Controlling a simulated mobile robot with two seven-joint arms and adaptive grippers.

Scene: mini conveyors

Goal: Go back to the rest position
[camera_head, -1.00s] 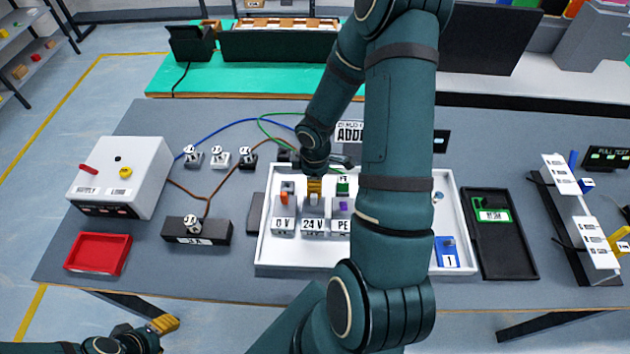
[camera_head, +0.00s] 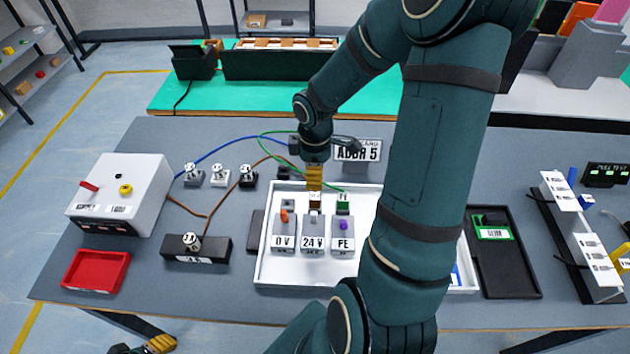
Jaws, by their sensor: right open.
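My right gripper (camera_head: 314,186) has yellow fingers and points down over the back part of the white tray (camera_head: 277,272). It is open, just above and behind the grey 24 V block (camera_head: 312,235). The 0 V block (camera_head: 284,234) and the FE block (camera_head: 342,235) stand on either side of it. I cannot tell whether the fingertips touch anything. My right arm hides the right part of the tray. My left gripper (camera_head: 160,344) shows only in part at the bottom edge, below the table, and its opening is unclear.
A white box (camera_head: 125,190) with a red lever, a red tray (camera_head: 97,271) and a black block (camera_head: 196,250) stand on the left. Blue, green and brown wires cross the table behind. A black tray (camera_head: 505,270) and a white-topped rack (camera_head: 580,230) stand on the right.

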